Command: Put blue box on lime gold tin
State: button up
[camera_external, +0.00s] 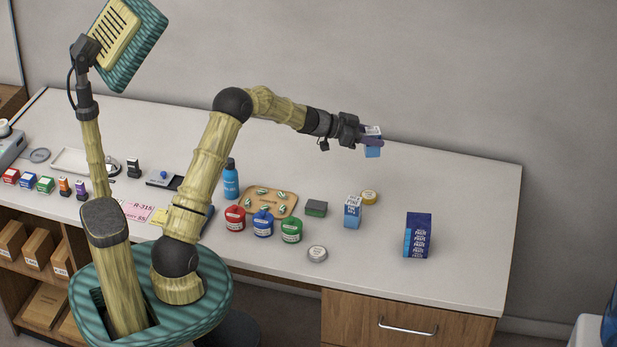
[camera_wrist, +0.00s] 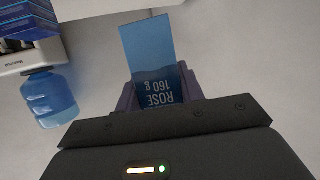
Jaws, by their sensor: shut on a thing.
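My gripper (camera_external: 371,141) is shut on a light blue box (camera_external: 373,152) with a white label end, held in the air above the back right part of the counter. A small gold tin (camera_external: 370,196) lies flat on the counter, below the held box in the picture. Its lid text is too small to read. A silver tin (camera_external: 317,253) lies nearer the front edge.
A second light blue box (camera_external: 352,213) stands close beside the gold tin. A dark blue packet (camera_external: 418,236) stands to the right. A grey-green block (camera_external: 316,208) and red, blue and green jars lie to the left. The counter's back right is clear.

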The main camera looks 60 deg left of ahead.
aim_at(365, 149)
notch_tip(365, 149, down, 5)
dwell(0.4)
notch_tip(365, 149, down, 6)
jog(key=shift+f, duration=0.1)
dwell(0.4)
jog(key=shift+f+p, duration=0.35)
jog(key=shift+f, duration=1.55)
jog(key=shift+f, duration=0.1)
jog(key=o, duration=1.1)
